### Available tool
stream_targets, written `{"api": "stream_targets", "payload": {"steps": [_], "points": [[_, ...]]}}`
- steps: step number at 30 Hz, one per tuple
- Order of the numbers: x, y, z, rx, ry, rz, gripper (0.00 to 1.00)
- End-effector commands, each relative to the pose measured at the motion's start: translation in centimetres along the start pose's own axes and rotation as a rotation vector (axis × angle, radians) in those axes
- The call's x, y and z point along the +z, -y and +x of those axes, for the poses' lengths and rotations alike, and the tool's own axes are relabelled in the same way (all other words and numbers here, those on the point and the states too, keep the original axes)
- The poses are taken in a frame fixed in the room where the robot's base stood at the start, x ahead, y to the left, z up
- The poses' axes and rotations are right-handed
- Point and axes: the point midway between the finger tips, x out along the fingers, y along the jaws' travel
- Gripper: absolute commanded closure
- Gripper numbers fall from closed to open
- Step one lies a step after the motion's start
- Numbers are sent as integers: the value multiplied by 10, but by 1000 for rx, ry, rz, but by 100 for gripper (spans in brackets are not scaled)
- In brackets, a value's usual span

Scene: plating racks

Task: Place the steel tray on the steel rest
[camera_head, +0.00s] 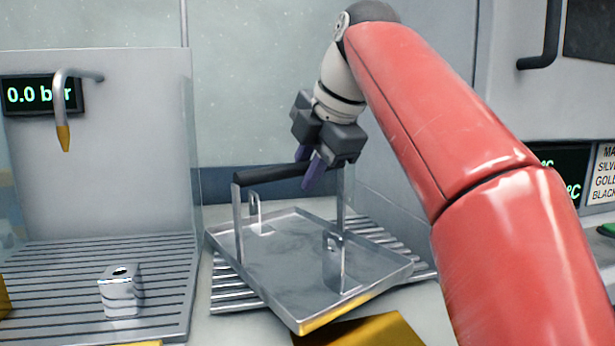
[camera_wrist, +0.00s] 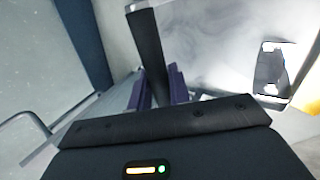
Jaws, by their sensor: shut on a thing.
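The steel tray (camera_head: 285,272) is a shallow square pan with a tall frame and a black handle bar (camera_head: 258,177). My gripper (camera_head: 308,170) is shut on the right part of that bar. In the wrist view the bar (camera_wrist: 148,45) runs between the purple fingers (camera_wrist: 158,88), and the tray floor (camera_wrist: 205,40) shows beyond. The steel rest (camera_head: 228,290) is a slatted rack under the tray, seen at its left and right. The tray is turned at an angle to the slats and covers most of them. I cannot tell whether it touches them.
At left is a walled station with a slatted floor (camera_head: 50,270), a steel block (camera_head: 121,292) on it and a spout (camera_head: 65,105) above. A yellow-gold piece (camera_head: 365,332) lies at the front. A grey cabinet (camera_head: 540,100) stands at right.

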Motion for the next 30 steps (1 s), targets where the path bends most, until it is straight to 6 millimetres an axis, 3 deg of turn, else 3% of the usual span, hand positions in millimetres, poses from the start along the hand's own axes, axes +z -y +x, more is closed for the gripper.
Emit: {"api": "stream_targets", "payload": {"steps": [5, 6, 11, 20, 30], "points": [[0, 0, 0, 1, 1, -1, 100], [0, 1, 1, -3, 0, -1, 80], [0, 0, 1, -2, 0, 0, 59], [0, 0, -2, -1, 1, 0, 59], [1, -2, -55, 1, 2, 0, 59]]}}
